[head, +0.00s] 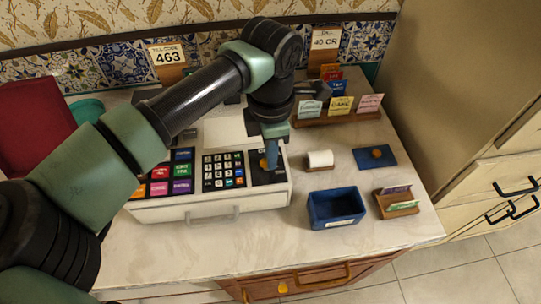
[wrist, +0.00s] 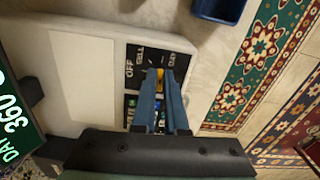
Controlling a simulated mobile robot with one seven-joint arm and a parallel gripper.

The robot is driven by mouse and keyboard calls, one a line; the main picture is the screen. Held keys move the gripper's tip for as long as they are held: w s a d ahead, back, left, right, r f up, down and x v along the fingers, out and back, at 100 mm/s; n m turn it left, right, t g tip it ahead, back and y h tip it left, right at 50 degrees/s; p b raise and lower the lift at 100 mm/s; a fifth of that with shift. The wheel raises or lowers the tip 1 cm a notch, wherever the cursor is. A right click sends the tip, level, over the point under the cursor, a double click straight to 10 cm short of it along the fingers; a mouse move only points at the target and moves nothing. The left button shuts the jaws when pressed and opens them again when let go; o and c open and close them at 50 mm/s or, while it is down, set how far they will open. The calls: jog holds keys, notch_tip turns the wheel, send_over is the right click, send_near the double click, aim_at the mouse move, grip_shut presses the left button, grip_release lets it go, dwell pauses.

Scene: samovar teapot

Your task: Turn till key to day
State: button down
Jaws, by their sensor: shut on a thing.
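The till (head: 160,211) is a white register with coloured keys and a number pad. At its right end is a black key panel (head: 264,178). The orange-yellow till key (wrist: 160,74) stands in the panel between my blue fingertips. It also shows in the head view (head: 263,163). My gripper (wrist: 162,73) is shut on the key from above, and it shows in the head view (head: 270,165) too. I cannot tell exactly which label the key points to.
A blue bin (head: 335,222), a paper roll (head: 320,158) and a blue pad (head: 375,157) with an orange knob lie right of the till. Card holders (head: 398,207) stand at the right. A green display (wrist: 12,118) is at the left.

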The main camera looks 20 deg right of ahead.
jog(key=shift+r+m, duration=0.1)
jog(key=shift+m, duration=0.5)
jog(key=c, duration=0.9)
grip_release()
jog(key=shift+c, duration=0.2)
notch_tip(320, 180, up, 13)
jog(key=b, duration=0.1)
